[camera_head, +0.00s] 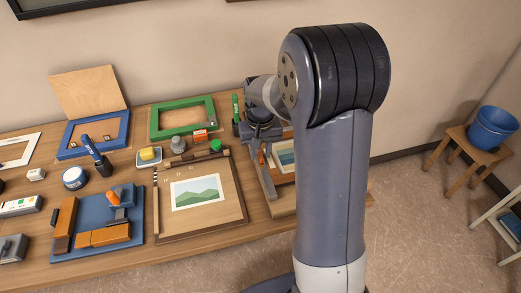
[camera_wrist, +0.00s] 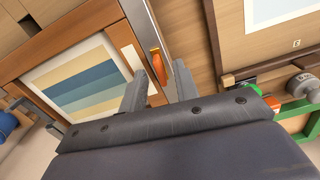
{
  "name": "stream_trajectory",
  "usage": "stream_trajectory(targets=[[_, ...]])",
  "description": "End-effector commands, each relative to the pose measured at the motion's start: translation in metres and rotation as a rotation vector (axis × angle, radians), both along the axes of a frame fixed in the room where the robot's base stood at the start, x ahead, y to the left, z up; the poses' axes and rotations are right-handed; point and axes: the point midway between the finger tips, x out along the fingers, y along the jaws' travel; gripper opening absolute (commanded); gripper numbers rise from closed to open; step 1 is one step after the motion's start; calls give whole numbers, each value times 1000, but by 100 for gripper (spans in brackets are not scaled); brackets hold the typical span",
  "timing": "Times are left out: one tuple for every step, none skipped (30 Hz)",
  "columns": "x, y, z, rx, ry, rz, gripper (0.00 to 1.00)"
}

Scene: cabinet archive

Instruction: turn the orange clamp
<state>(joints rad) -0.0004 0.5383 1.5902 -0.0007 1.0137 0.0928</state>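The orange clamp (camera_wrist: 158,66) is a small, elongated orange piece at the edge of a wooden frame, beside a grey metal bar. My gripper (camera_wrist: 160,85) is open above it, with one finger on each side of the clamp in the wrist view and visible gaps between. Contact is not seen. In the head view the orange clamp (camera_head: 261,156) shows just below my gripper, beside a grey bar. The frame (camera_wrist: 130,55) holds a striped picture (camera_wrist: 80,75) in blue, tan and yellow; my arm hides much of it in the head view.
Left of my arm, a wooden board (camera_head: 225,222) bears a green landscape picture. A blue fixture (camera_head: 133,233) carries wooden blocks and another orange handle (camera_head: 115,196). A green frame (camera_head: 160,134) lies behind. A stool with a blue bucket (camera_head: 492,128) stands at right; floor between is clear.

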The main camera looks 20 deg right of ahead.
Motion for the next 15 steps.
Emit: stream_trajectory(targets=[[0,0,0,0,0,0,30],[0,0,1,0,0,0,30],[0,0,2,0,-1,-1,30],[0,0,3,0,-1,-1,30],[0,0,5,0,-1,-1,30],[0,0,8,0,-1,-1,30],[0,0,11,0,-1,-1,30],[0,0,14,0,-1,-1,30],[0,0,18,0,-2,-1,30],[0,0,21,0,-2,-1,30],[0,0,25,0,-2,-1,30],[1,0,29,0,-2,-1,30],[1,0,32,0,-2,-1,30],[1,0,35,0,-2,-1,30],[1,0,39,0,-2,-1,30]])
